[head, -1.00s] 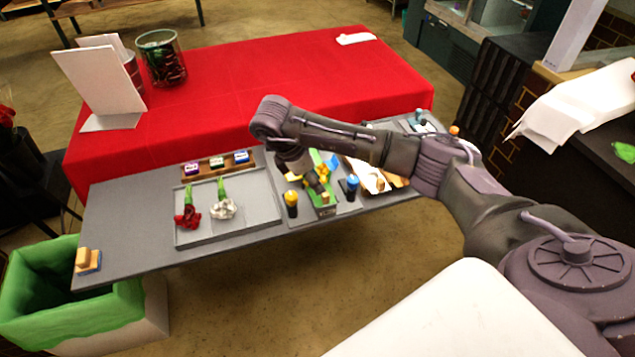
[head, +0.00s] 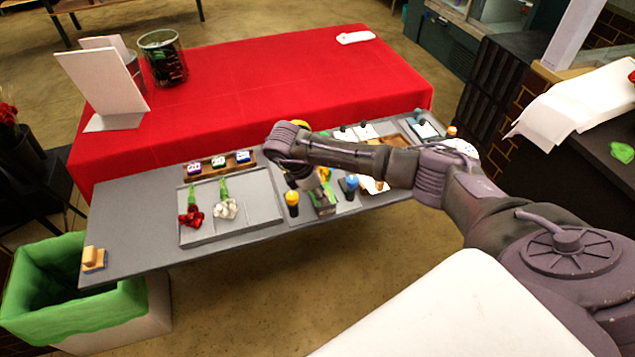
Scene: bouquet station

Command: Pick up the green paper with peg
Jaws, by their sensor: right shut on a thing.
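My right gripper (head: 316,190) reaches down from my right arm over the middle of the grey table. It is shut at the green paper with peg (head: 328,203), on the peg as far as I can tell. The arm and gripper hide most of the paper and the grip itself. A bit of green and a grey base show just below the fingers. My left gripper is not in view.
A yellow-topped dark holder (head: 292,203) and a blue-topped one (head: 349,187) stand close on either side. A grey tray (head: 258,215) holds a red flower (head: 190,217) and a white flower (head: 226,208).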

